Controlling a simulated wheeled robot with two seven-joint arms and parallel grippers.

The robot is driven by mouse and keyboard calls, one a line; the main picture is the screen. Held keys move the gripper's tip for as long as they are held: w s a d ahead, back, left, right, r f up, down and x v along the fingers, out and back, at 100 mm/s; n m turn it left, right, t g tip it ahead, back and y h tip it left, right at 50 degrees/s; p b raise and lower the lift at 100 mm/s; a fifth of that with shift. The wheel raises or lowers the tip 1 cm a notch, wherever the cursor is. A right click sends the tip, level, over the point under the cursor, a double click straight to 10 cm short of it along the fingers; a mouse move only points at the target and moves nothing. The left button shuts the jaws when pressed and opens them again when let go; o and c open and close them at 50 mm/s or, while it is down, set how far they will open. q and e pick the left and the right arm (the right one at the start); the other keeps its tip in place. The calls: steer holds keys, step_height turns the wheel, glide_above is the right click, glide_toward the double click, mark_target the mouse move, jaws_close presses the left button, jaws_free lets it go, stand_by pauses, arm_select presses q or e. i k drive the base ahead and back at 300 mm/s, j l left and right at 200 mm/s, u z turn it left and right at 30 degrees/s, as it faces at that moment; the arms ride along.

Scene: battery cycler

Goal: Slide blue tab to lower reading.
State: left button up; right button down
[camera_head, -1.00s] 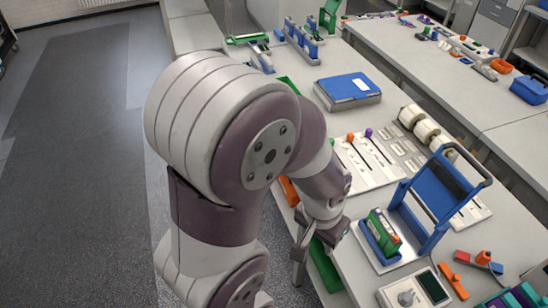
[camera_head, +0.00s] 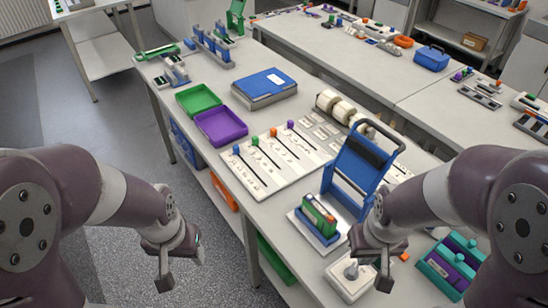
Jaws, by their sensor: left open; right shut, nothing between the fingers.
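The blue tab (camera_head: 236,149) sits at the far left end of its slot on a white slider board (camera_head: 234,178) on the near bench. Beside it, a green tab (camera_head: 255,141), an orange tab (camera_head: 273,131) and a purple tab (camera_head: 291,124) stand along the same upper side. Printed marks run along the slots but are too small to read. My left gripper (camera_head: 180,268) is open and empty, over the floor left of the bench. My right gripper (camera_head: 384,272) is shut and empty, over the bench's near part, right of the board. Neither touches the board.
A white device (camera_head: 347,281) sits near my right gripper.

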mark_target(236, 150)
steer(key=i+j+z, duration=0.1)
steer(key=z, duration=0.75)
steer(key=i+j+z, duration=0.25)
steer(key=j, duration=0.45)
steer(key=j+z, duration=0.3)
steer(key=j, duration=0.35)
steer(key=j+z, duration=0.25)
steer(key=j, duration=0.45)
steer(key=i+j, duration=0.05)
